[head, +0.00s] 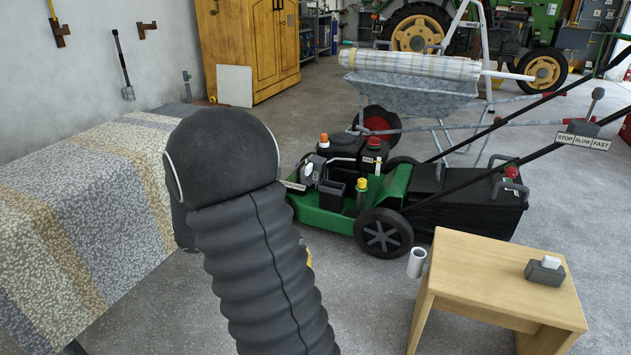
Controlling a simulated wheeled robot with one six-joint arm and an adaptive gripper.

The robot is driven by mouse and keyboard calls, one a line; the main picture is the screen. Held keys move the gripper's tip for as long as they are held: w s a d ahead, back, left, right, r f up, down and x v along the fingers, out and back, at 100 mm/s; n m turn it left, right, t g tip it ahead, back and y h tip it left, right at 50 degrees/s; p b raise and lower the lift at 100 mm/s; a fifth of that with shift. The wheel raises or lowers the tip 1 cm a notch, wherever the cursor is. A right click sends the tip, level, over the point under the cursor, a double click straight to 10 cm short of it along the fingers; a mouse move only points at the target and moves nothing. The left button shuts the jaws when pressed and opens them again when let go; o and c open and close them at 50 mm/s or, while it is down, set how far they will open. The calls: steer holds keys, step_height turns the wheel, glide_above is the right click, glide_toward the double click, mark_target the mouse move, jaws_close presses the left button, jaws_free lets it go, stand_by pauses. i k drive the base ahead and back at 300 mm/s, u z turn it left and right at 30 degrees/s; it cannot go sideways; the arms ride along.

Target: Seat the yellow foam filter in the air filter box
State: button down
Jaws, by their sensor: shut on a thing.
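A green lawn mower (335,222) stands on the floor right of the middle. A small dark open-topped box (331,195) on its deck looks like the air filter box; I cannot see inside it. A small patch of yellow (309,257) shows at the right edge of my arm, low in front of the mower. It may be the yellow foam filter, but most of it is hidden. My dark ribbed arm fills the lower middle and hides what is behind it. My gripper does not show.
A cloth-covered table (75,215) stands at the left. A wooden stool (490,280) with a grey block (545,271) on it stands at the lower right, with a white cup-like cylinder (416,263) by its left edge. The mower's handle bars slant up right. A wheelbarrow (415,92) stands behind.

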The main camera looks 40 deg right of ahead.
mark_target(333, 191)
steer(key=z, duration=0.3)
steer(key=i, duration=1.6)
steer(key=z, duration=1.65)
steer(key=i, duration=1.1)
steer(key=z, duration=0.85)
